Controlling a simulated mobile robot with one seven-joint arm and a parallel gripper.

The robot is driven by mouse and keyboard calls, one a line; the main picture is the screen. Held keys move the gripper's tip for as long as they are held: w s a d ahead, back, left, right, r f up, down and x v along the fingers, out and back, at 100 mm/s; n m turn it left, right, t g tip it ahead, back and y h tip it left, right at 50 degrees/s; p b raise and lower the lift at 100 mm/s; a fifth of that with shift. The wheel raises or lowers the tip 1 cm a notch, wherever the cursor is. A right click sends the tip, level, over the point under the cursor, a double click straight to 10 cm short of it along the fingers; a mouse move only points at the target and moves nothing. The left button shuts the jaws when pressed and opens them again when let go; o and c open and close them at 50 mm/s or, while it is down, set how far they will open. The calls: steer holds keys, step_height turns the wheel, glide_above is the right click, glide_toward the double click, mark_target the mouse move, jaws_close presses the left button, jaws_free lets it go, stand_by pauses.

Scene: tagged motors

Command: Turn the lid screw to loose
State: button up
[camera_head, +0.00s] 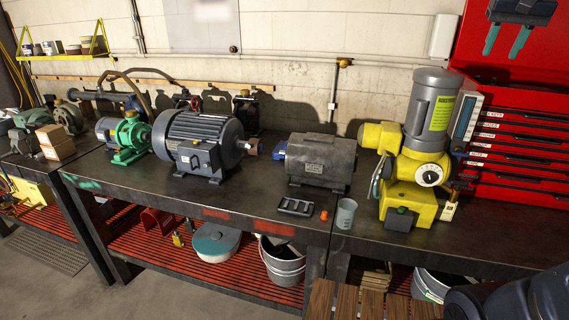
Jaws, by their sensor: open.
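My gripper (504,51) hangs at the top right in front of the red tool cabinet, its two teal fingers pointing down, apart and empty. A yellow motor unit with a grey upright cylinder (434,108) stands on the right of the bench, with a round white dial (431,174) on its front. A dark grey box-shaped motor (320,162) with a small plate is left of it. A large finned blue-grey motor (198,140) and a small green motor (127,136) stand further left. I cannot make out a lid screw on any of them.
A dark slotted piece (295,207), an orange cap (323,215) and a grey cup (346,213) lie near the bench's front edge. The red cabinet (520,140) stands behind the yellow unit. The bench (265,200) has free room in front of the finned motor.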

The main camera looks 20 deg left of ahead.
steer(key=shift+m+h, duration=0.5)
steer(key=shift+h, duration=0.1)
steer(key=w+a, duration=0.2)
steer(key=w, duration=0.2)
steer(key=w+a, duration=0.2)
steer(key=w, duration=0.2)
steer(key=w+a+f, duration=0.1)
steer(key=w+a, duration=0.2)
steer(key=w, duration=0.1)
steer(key=w+a+f+m+t+h, duration=0.1)
steer(key=w+a, duration=0.4)
steer(key=a, duration=0.6)
steer(key=w+a+f+t+h, duration=0.1)
steer(key=w+a, duration=0.5)
steer(key=a, duration=0.5)
steer(key=s+a+t+h, duration=0.1)
steer(key=s+a+t, duration=0.1)
steer(key=a, duration=0.9)
steer(key=s+a+t, duration=0.2)
steer(key=a, duration=0.9)
steer(key=s+a+r+n+t+y, duration=0.15)
steer(key=s+a+t, duration=0.25)
steer(key=s+a, duration=1.15)
steer(key=s+a+t+y, duration=0.3)
steer(key=s+a+t, duration=0.1)
steer(key=s+a, duration=1.2)
glide_toward(205, 166)
steer(key=w, duration=0.8)
steer(key=shift+w, duration=0.15)
